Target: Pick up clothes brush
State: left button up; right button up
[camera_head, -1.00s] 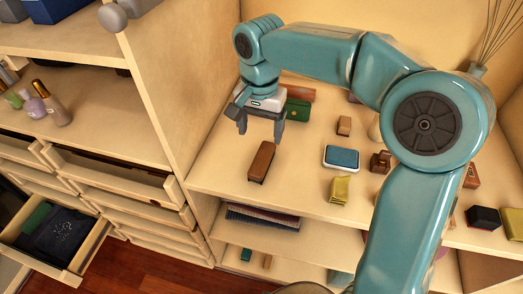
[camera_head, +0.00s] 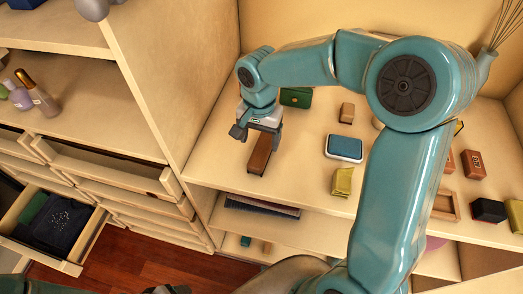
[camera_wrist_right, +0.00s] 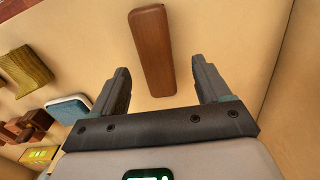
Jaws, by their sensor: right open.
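The clothes brush (camera_head: 260,155) is a long brown wooden block lying on the pale shelf top. It also shows in the right wrist view (camera_wrist_right: 152,48), ahead of the jaws and running away from them. My right gripper (camera_head: 258,136) is open and empty, right over the far end of the brush in the head view. In the right wrist view the two fingers (camera_wrist_right: 160,78) stand to either side of the brush's near end, apart from it. The brush's far end is partly hidden by the gripper in the head view.
A green box (camera_head: 296,97), a small tan block (camera_head: 346,112), a blue-topped white case (camera_head: 344,148) and a yellow item (camera_head: 342,182) stand to the right of the brush. A tall wooden side panel (camera_head: 175,90) rises on the left. An open drawer (camera_head: 75,262) juts out lower left.

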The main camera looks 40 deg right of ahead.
aim_at(262, 149)
jog(key=shift+s+f, duration=0.1)
jog(key=shift+f, duration=0.15)
jog(key=f, duration=0.4)
jog(key=shift+d+p, duration=0.35)
jog(key=shift+p, duration=0.05)
jog(key=shift+f, duration=0.55)
jog(key=shift+a, duration=0.1)
jog(key=c, duration=1.1)
